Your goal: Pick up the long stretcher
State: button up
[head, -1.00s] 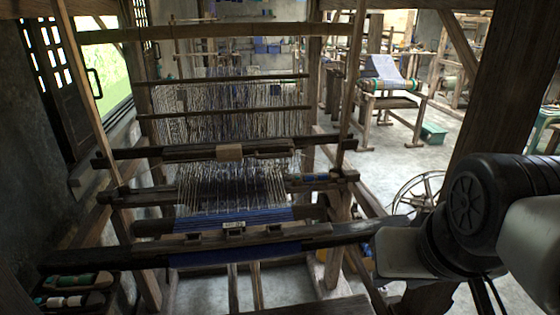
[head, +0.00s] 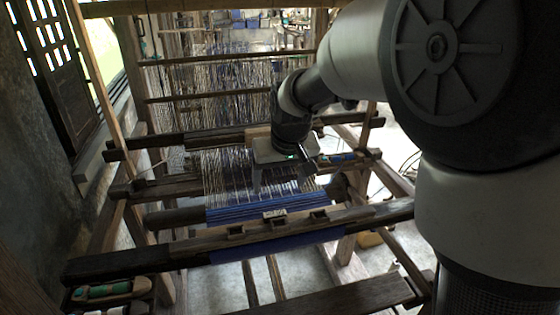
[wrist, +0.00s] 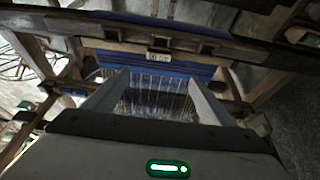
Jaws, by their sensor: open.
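A long wooden bar with small dark notched blocks (head: 270,229) lies across the front of the loom, by the blue cloth (head: 250,213); it looks like the long stretcher, but I cannot be sure. It also shows near the top of the wrist view (wrist: 135,36). A small pale piece (head: 275,213) sits at the middle of its far edge. My gripper (head: 286,184) is open and empty, fingers pointing down above the warp threads, behind the bar and apart from it. In the wrist view, the open fingers (wrist: 158,80) frame the threads.
Dark crossbeams (head: 190,140) and hanging heddle threads (head: 225,85) stand behind my gripper. A tray at the lower left holds green-wound shuttles (head: 105,290). A dark plank (head: 330,295) crosses the front. A wall with a window (head: 50,70) is on the left.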

send_near(275, 212)
notch_tip(275, 212, down, 3)
jog(key=shift+w+r+p+x, duration=0.1)
jog(key=shift+w+p+x, duration=0.05)
jog(key=shift+x, duration=0.75)
jog(key=shift+w+r+p+x, duration=0.1)
jog(key=shift+w+p+x, duration=0.05)
jog(key=shift+x, duration=0.75)
jog(key=shift+w+p+x, duration=0.15)
jog(key=shift+x, duration=0.8)
jog(key=shift+a, duration=0.2)
jog(key=shift+r, duration=0.1)
jog(key=shift+c, duration=0.6)
jog(key=c, duration=1.2)
jog(key=shift+o, duration=0.2)
